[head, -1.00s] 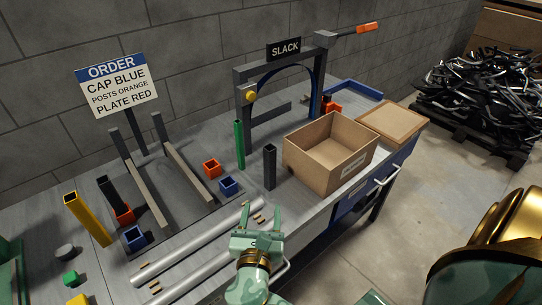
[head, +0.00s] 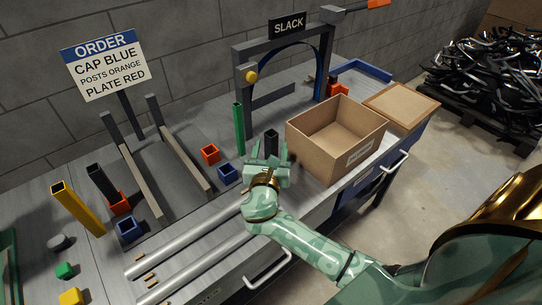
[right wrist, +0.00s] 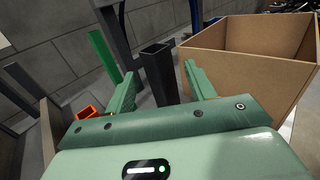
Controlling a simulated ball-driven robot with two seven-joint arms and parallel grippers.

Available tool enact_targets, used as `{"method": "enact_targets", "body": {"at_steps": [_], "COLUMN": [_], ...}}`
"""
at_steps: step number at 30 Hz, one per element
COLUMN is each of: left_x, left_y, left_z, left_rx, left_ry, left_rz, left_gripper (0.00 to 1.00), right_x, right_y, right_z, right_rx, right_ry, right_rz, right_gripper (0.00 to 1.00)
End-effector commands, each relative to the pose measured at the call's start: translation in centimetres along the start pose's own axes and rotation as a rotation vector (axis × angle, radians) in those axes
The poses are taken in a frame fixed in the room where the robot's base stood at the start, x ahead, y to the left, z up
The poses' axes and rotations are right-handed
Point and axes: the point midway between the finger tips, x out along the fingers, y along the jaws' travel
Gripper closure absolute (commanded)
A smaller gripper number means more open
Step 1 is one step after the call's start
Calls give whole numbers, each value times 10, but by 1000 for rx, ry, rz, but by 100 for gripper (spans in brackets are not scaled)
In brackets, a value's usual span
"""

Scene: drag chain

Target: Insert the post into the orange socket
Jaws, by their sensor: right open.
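A dark square post (head: 271,138) stands upright on the bench, left of the cardboard box. My right gripper (head: 268,150) is open in front of it and hides its lower part. In the right wrist view the post (right wrist: 160,72) shows between the two open fingers (right wrist: 158,82); I cannot tell whether they touch it. An empty orange socket (head: 210,153) sits to the left, beside a blue socket (head: 228,173); its edge also shows in the wrist view (right wrist: 88,112). Another dark post (head: 101,182) stands in a second orange socket (head: 120,205) at the left. My left gripper is out of view.
A tall green post (head: 239,128) stands close left of the dark post. The open cardboard box (head: 355,155) is close on the right. The SLACK frame (head: 240,85) rises behind. Two grey rails (head: 185,150) and a yellow post (head: 78,208) stand left.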

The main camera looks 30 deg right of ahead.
Motion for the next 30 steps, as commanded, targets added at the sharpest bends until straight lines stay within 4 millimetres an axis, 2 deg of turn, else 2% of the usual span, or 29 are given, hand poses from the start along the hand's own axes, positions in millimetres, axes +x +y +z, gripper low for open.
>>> {"method": "enact_targets", "body": {"at_steps": [3, 6, 14, 20, 30], "left_x": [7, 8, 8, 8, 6], "left_y": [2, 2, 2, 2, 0], "left_z": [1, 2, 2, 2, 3], "left_rx": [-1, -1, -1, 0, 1], "left_ry": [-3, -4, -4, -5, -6], "left_rz": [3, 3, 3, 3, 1], "left_gripper": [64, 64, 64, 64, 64], "right_x": [21, 33, 36, 36, 36], "right_y": [1, 1, 1, 1, 1], "right_z": [-2, -2, -1, -1, 4], "right_rx": [-3, -3, -2, -2, -1], "right_ry": [-2, -1, 0, 0, -1], "right_rz": [0, 0, 0, 0, 0], "right_gripper": [45, 45, 45, 98, 100]}}
